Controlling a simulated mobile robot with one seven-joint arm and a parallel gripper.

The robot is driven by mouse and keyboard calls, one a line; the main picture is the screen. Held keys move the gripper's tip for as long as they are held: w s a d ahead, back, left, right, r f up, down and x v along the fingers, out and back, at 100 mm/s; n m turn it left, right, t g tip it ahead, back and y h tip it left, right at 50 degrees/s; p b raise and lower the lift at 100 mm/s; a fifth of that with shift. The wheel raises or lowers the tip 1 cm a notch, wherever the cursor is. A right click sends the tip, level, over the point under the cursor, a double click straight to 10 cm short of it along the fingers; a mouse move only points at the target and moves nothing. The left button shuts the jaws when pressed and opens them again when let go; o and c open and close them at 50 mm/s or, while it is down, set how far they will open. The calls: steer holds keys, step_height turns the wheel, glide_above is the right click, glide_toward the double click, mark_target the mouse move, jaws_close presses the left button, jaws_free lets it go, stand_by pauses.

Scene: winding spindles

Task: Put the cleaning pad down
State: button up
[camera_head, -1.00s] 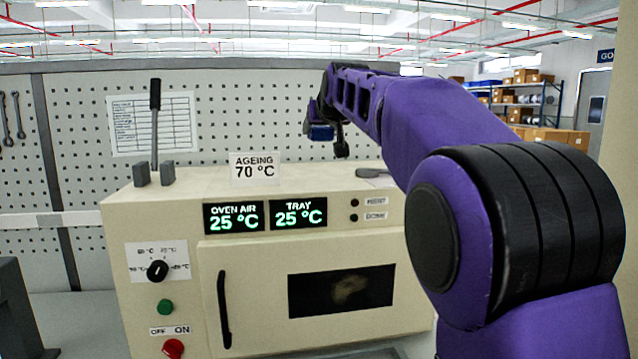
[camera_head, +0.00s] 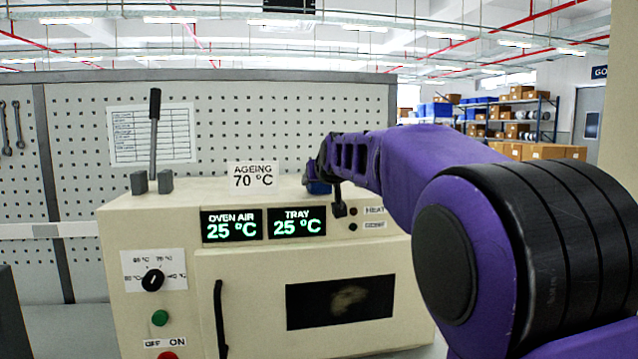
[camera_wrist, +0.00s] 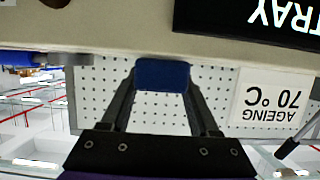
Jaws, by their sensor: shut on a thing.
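The cleaning pad is a small dark blue block (camera_head: 318,187) at the top of the cream oven (camera_head: 230,283), behind its front panel and right of the TRAY display. In the wrist view, which is upside down, the pad (camera_wrist: 162,75) sits between my two dark fingertips. My gripper (camera_head: 322,175) is shut on it. The pad appears very close to the oven's top; I cannot tell whether it touches. My own wrist hides part of the pad in the head view.
An "AGEING 70 °C" card (camera_head: 254,176) stands on the oven top left of the pad. A black lever (camera_head: 154,135) rises further left. A pegboard (camera_head: 260,115) stands behind. A blue and grey object (camera_wrist: 35,58) lies at the wrist view's left.

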steer(key=o, duration=1.3)
steer(key=shift+o, duration=0.2)
steer(key=shift+f, duration=0.1)
steer(key=shift+s, duration=0.15)
